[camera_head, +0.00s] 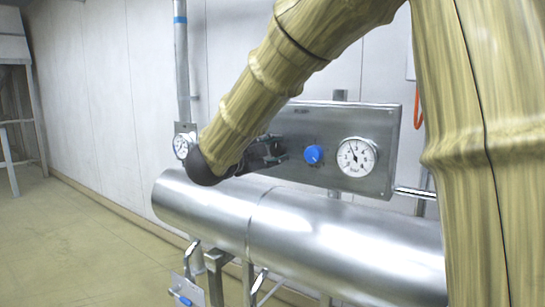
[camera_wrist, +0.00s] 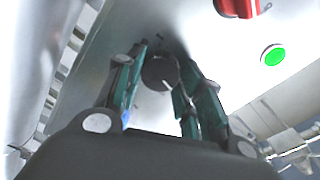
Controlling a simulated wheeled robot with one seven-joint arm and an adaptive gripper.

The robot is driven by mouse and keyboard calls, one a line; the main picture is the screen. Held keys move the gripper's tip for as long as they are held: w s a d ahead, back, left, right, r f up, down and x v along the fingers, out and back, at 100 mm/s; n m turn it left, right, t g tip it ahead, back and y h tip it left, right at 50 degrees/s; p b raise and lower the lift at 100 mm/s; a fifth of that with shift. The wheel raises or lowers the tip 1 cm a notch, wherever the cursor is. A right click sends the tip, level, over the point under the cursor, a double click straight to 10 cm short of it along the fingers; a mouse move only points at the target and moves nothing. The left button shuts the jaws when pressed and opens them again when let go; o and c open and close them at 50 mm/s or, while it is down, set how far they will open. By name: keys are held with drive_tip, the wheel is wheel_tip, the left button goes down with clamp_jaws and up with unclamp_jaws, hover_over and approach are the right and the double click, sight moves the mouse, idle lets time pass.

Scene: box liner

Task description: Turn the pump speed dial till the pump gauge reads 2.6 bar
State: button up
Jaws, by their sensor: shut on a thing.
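A steel panel (camera_head: 335,120) on the wall bears a blue dial (camera_head: 313,154) and, right of it, a round white gauge (camera_head: 357,156). The gauge needle points up and slightly left; its figures are too small to read. My gripper (camera_head: 268,152) is at the panel, left of the blue dial and apart from it, partly hidden by my arm. In the wrist view its fingers are shut on a dark round knob (camera_wrist: 160,72). The labels are unreadable, so I cannot tell which dial is the pump speed dial.
A second gauge (camera_head: 183,145) stands left of my arm. A big steel cylinder (camera_head: 300,225) lies below and in front of the panel. The wrist view shows a red switch (camera_wrist: 240,7) and a green button (camera_wrist: 272,55).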

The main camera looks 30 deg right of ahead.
drive_tip(key=shift+f, duration=0.1)
idle(0.3)
drive_tip(key=o, duration=1)
drive_tip(key=shift+a, duration=0.1)
drive_tip(key=v, duration=1.1)
drive_tip(key=shift+s+a, duration=0.2)
drive_tip(key=shift+a, duration=0.15)
